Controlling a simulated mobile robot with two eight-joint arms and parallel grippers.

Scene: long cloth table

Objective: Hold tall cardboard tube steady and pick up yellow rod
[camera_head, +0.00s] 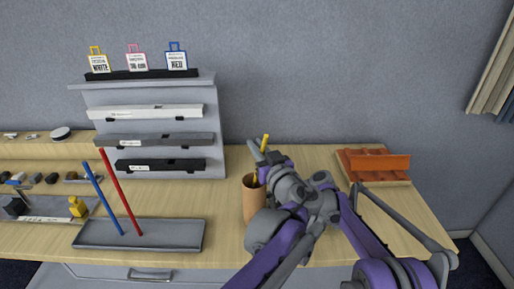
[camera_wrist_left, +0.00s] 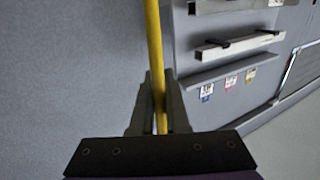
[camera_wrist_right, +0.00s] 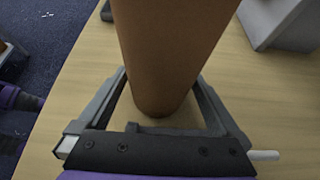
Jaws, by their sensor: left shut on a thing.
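The cardboard tube (camera_head: 253,203), brown and open at the top, stands upright on the table in the head view. My right gripper (camera_wrist_right: 160,90) has a finger on each side of it, seemingly touching; the tube (camera_wrist_right: 175,45) fills the space between. In the head view my arm links mostly hide this gripper. The yellow rod (camera_head: 265,143) rises above the tube's mouth. My left gripper (camera_head: 260,161) is shut on it; the rod (camera_wrist_left: 154,45) runs between both fingers in the left wrist view.
A grey tray (camera_head: 140,235) with upright red (camera_head: 118,190) and blue (camera_head: 98,190) rods stands at left. A grey rack (camera_head: 150,125) with labelled bars is behind it. An orange-brown ridged piece (camera_head: 375,163) lies at right. The table between tray and tube is clear.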

